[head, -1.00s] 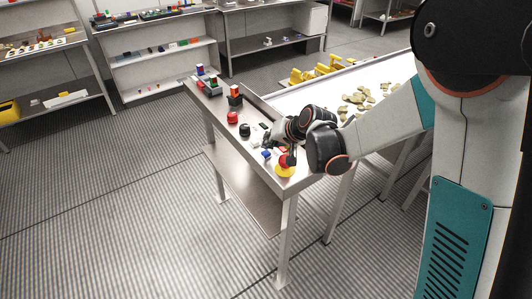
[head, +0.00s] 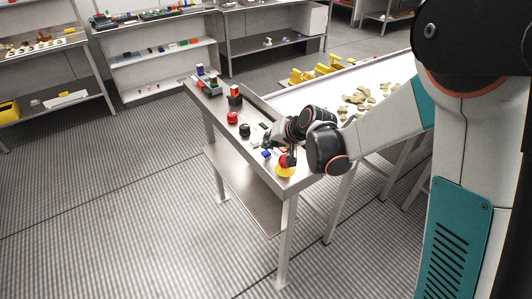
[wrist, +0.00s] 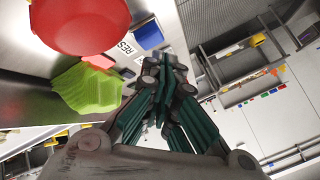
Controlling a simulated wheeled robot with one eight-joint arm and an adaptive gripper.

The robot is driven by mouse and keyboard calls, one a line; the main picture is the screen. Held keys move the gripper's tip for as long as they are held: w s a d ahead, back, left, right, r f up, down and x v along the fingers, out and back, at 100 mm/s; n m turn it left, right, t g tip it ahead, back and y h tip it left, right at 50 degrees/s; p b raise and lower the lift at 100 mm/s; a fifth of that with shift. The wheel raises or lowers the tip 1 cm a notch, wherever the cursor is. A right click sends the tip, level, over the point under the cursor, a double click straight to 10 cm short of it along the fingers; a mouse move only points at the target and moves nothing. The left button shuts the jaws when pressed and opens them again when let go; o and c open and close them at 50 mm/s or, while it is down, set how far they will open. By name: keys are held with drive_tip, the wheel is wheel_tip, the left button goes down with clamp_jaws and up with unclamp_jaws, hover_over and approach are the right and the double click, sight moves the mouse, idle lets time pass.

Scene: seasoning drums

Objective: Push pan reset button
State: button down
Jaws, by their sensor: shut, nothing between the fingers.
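A small blue button (head: 266,153) sits on the metal tabletop near its front end; it also shows at the top of the wrist view (wrist: 148,34). Next to it is a white label (wrist: 126,46) of which the letters "RES" can be read. My gripper (head: 268,142) is just behind the blue button in the head view, low over the table. In the wrist view its dark green fingers (wrist: 165,75) are together and empty, with their tips near the blue button. I cannot tell whether they touch it. My wrist and fingers hide part of the tabletop.
A red mushroom button (wrist: 82,22) on a yellow base (head: 285,171) stands close to my gripper at the table's front corner. A black knob (head: 245,130) and a red button (head: 232,118) are farther left. A conveyor tray (head: 300,97) with yellowish pieces lies behind.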

sight(269, 151)
drive_tip(key=shift+f+b, duration=0.3)
drive_tip(key=shift+f, duration=0.05)
drive_tip(key=shift+f+b, duration=0.4)
drive_tip(key=shift+f, duration=0.05)
idle(0.6)
drive_tip(key=shift+r, duration=0.2)
drive_tip(key=shift+r+p, duration=0.55)
drive_tip(key=shift+r, duration=0.2)
drive_tip(key=shift+r+p, duration=1.6)
drive_tip(key=shift+r, duration=0.85)
